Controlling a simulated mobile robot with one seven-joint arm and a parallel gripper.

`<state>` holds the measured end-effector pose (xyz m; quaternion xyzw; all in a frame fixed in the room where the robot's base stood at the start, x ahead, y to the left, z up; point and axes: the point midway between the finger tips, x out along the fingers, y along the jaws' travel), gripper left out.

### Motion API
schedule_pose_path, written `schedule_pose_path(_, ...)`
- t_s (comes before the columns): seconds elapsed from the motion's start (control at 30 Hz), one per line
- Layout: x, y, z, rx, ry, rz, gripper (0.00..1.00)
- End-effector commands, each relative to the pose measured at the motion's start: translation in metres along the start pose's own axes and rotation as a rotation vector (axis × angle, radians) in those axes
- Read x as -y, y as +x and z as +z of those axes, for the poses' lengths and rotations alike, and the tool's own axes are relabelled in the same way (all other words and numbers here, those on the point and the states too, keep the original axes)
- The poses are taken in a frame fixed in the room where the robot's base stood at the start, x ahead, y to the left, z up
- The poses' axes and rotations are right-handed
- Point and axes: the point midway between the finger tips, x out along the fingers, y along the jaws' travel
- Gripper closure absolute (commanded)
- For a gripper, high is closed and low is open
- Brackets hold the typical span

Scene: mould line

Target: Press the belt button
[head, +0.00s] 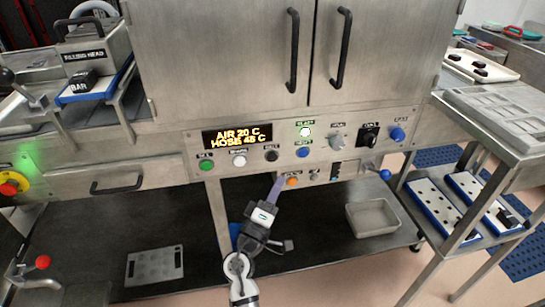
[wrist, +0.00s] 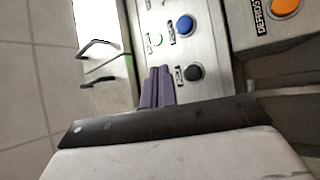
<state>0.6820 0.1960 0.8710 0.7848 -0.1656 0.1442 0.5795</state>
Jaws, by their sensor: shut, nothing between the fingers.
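The black button (head: 271,155) is in the lower row of the steel control panel, under a small label that seems to read BELT, though it is blurred. It also shows in the wrist view (wrist: 193,73), just right of my fingertips. My gripper (head: 278,181) has its purple fingers shut and empty. They point up at the panel, below the black button in the head view. In the wrist view the fingertips (wrist: 158,70) appear beside the button, not over it; I cannot tell whether they touch the panel.
Near the black button are a blue button (head: 303,152), a white button (head: 239,160), a green button (head: 206,165) and an orange button (head: 292,181). A lit display (head: 237,136) sits above. A lever with a blue knob (head: 385,174) sticks out to the right.

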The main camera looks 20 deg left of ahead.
Motion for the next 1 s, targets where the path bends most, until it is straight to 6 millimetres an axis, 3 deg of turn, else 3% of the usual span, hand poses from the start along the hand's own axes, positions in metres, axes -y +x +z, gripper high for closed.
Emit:
schedule_pose_path(0.43,0.029,0.038,-0.028,0.000,0.001,0.002,1.00)
schedule_pose_path(1.0,0.031,0.044,-0.032,0.000,0.000,0.000,1.00)
